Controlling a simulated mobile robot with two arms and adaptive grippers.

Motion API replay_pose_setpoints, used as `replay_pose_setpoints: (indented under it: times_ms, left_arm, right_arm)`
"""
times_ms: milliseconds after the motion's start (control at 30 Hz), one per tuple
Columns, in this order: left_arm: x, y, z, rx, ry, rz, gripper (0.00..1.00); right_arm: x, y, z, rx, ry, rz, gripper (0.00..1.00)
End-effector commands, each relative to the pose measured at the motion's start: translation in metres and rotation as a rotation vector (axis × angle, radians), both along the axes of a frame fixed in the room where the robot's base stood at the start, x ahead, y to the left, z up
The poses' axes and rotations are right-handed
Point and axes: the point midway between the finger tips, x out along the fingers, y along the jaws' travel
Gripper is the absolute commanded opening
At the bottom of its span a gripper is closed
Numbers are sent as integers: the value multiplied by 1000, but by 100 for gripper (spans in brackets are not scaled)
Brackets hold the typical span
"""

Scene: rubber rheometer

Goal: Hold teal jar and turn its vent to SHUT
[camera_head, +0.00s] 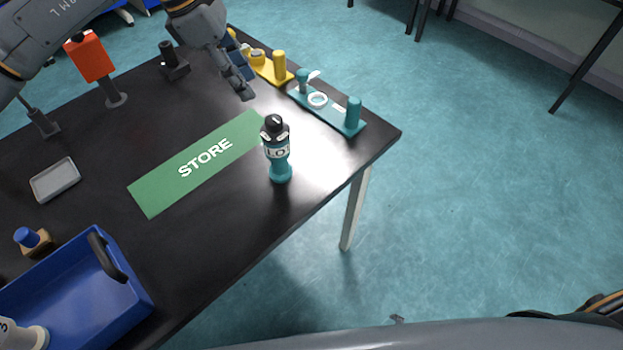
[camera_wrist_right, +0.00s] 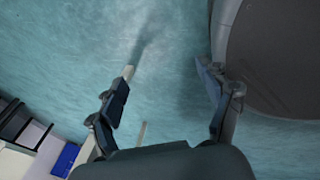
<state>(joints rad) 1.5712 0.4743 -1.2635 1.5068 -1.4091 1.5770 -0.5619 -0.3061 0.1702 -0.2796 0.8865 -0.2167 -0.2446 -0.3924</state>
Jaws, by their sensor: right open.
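The teal jar (camera_head: 280,171) stands upright near the table's right edge, with a black cap, a narrow waist and a white label band. The label's text is partly readable as "LO". The vent's setting cannot be made out. My left gripper (camera_head: 246,84) is above the table, behind and left of the jar, apart from it. Its fingers overlap in the picture, so their gap is unclear. My right gripper (camera_wrist_right: 165,98) is open and empty in the right wrist view, with floor beyond its fingers. The jar does not show in that view.
A green STORE mat (camera_head: 165,190) lies left of the jar. A teal fixture (camera_head: 335,115) with posts and a yellow one (camera_head: 268,70) stand behind. A blue crate (camera_head: 125,290), grey tray (camera_head: 55,180) and orange sign (camera_head: 90,56) are further left. The table's front edge is near the jar.

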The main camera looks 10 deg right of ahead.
Motion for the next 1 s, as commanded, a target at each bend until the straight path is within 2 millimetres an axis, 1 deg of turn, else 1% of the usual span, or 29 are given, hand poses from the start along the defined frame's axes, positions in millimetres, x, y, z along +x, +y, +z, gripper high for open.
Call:
replay_pose_setpoints:
  times_ms: [33,67,100,167,200,267,300,367,400,467,500,567,600,667,700,767,800,1000]
  left_arm:
    - [0,0,0,0,0,0,38]
    - [0,0,0,0,0,0,38]
    - [0,0,0,0,0,0,38]
    - [0,0,0,0,0,0,38]
    - [0,0,0,0,0,0,38]
    - [0,0,0,0,0,0,38]
    - [0,0,0,0,0,0,38]
    - [0,0,0,0,0,0,38]
    - [0,0,0,0,0,0,38]
    - [0,0,0,0,0,0,38]
    - [0,0,0,0,0,0,38]
    - [0,0,0,0,0,0,38]
    - [0,0,0,0,0,0,38]
    - [0,0,0,0,0,0,38]
    - [0,0,0,0,0,0,38]
    - [0,0,0,0,0,0,38]
    - [0,0,0,0,0,0,38]
    - [0,0,0,0,0,0,38]
  right_arm:
    - [29,-1,16,-55,-61,155,79]
    - [44,1,26,-94,-96,252,79]
    - [64,2,39,-150,-141,379,79]
    - [92,8,62,-241,-210,567,79]
    - [109,12,78,-307,-256,689,79]
    - [133,20,103,-414,-322,866,79]
    - [147,28,121,-491,-367,980,79]
    - [167,39,150,-614,-431,1142,79]
    - [178,47,169,-700,-474,1245,79]
    - [192,60,199,-838,-536,1389,79]
    - [200,69,220,-935,-574,1478,79]
    - [209,84,252,-1088,-629,1599,79]
    - [213,93,273,-1192,-660,1671,79]
    - [217,107,303,-1348,-704,1760,79]
    - [218,115,322,-1448,-727,1809,79]
    - [219,127,348,-1590,-755,1866,79]
    - [218,133,365,-1683,-770,1896,79]
    - [208,161,437,-2102,-804,1962,79]
